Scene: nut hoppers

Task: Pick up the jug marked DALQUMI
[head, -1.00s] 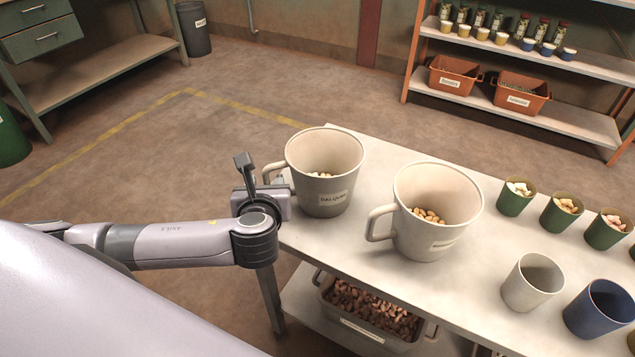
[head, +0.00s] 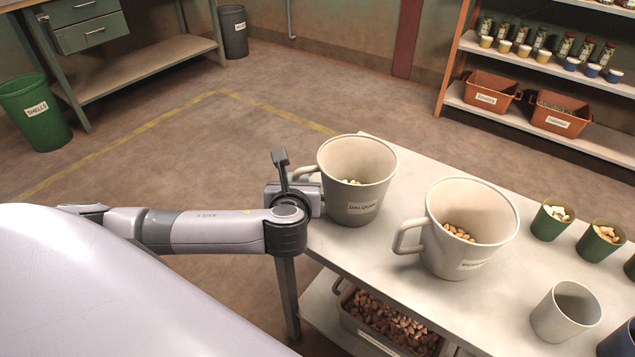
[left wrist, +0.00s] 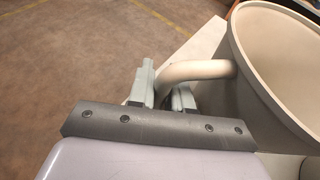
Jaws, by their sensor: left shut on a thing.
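The jug marked DALQUMI (head: 352,205) is a large grey-beige jug with pale nuts inside. It stands upright at the left end of the white table, its handle pointing left. My left gripper (head: 294,178) is at that handle. In the left wrist view its fingers (left wrist: 168,92) are closed around the handle (left wrist: 205,69), with the jug body (left wrist: 255,75) to the right. The fingertips are partly hidden in the head view. A similar jug (head: 440,255) with tan nuts stands to the right on the table; its label is hard to read. My right gripper is not in view.
The table (head: 400,170) also carries green cups (head: 552,219) of nuts and an empty pale cup (head: 566,311). A bin of brown nuts (head: 385,325) sits on the lower shelf. A green SHELLS bin (head: 36,113) stands far left. The floor behind the table is open.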

